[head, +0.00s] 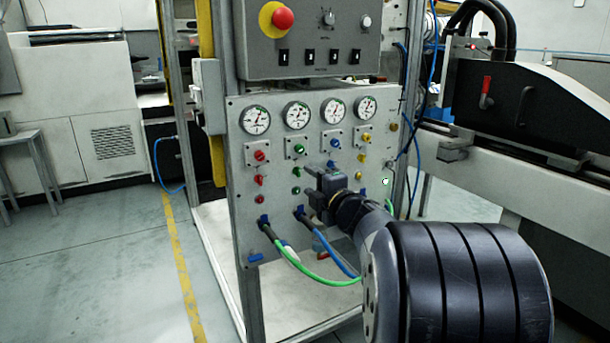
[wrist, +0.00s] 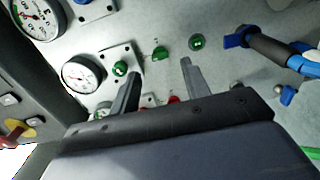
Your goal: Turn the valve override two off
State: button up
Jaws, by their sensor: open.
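A grey panel (head: 245,185) carries gauges above columns of coloured controls. In the second column, the green override knob (head: 297,173) is the middle green control; I cannot read its setting. In the wrist view this green knob (wrist: 160,54) shows just beyond and between my fingertips. My gripper (head: 311,184) is in front of the panel, close to the green column. In the wrist view my gripper (wrist: 160,68) is open with nothing between its fingers. I cannot tell whether the tips reach the knob's depth.
A green knob on a plate (wrist: 120,68) and a round green part (wrist: 196,42) flank the override knob. Red controls (head: 259,179) are to its left. Hoses with blue levers (head: 299,210) come out below. A control box with a red emergency button (head: 283,18) hangs above.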

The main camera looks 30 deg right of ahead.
aim_at(300, 173)
jog(key=s+p, duration=0.1)
jog(key=s, duration=0.5)
jog(key=w+b, duration=0.2)
jog(key=w, duration=0.8)
jog(key=shift+w+a, duration=0.1)
jog(key=shift+w, duration=0.3)
jog(key=shift+s, duration=0.1)
